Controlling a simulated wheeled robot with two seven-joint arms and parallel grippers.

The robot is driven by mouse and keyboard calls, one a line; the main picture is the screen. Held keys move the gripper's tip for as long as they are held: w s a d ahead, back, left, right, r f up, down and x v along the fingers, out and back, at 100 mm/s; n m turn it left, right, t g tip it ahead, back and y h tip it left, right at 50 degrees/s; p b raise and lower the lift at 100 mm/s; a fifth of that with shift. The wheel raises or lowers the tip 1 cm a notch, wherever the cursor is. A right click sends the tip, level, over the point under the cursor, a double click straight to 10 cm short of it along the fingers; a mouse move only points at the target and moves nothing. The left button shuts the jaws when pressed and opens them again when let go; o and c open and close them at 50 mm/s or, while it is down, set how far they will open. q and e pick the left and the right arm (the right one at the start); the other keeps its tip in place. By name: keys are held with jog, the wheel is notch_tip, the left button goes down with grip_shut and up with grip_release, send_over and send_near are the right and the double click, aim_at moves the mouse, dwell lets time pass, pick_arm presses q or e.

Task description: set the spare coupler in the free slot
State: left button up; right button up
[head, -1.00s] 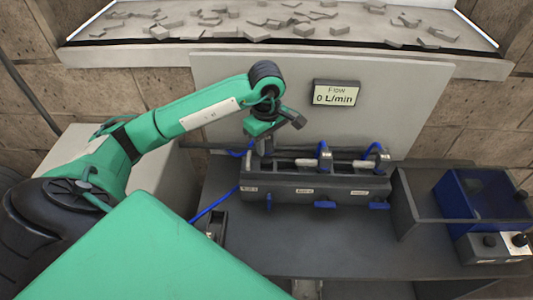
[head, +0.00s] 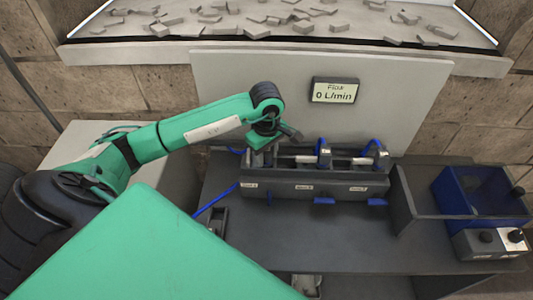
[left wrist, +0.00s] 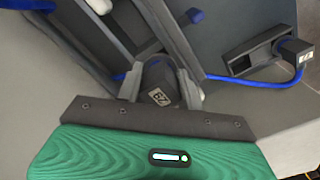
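My left gripper (head: 262,148) is low over the left end of the dark slotted block (head: 290,186). In the left wrist view its fingers (left wrist: 160,88) are closed on a dark grey coupler (left wrist: 158,90) with a white label. The coupler is beside or in the block; whether it is seated in a slot I cannot tell. Two blue-hosed couplers, middle (head: 323,153) and right (head: 374,152), stand in the block. Another labelled coupler (left wrist: 294,50) with a blue hose is by a small dark holder (left wrist: 245,60). My right gripper is not in view.
A display (head: 334,91) on the back panel reads "Flow 0 L/min". Blue levers (head: 325,201) sit on the block's front; the left one looks narrow. A blue bin (head: 480,193) and a knob box (head: 490,243) stand at right. The bench front is mostly clear.

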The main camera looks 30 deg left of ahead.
pick_arm(q)
jog(key=shift+o, duration=0.8)
jog(key=shift+r, duration=0.45)
notch_tip(320, 180, up, 10)
jog(key=b, duration=0.3)
jog(key=shift+f, duration=0.15)
jog(key=shift+r, duration=0.85)
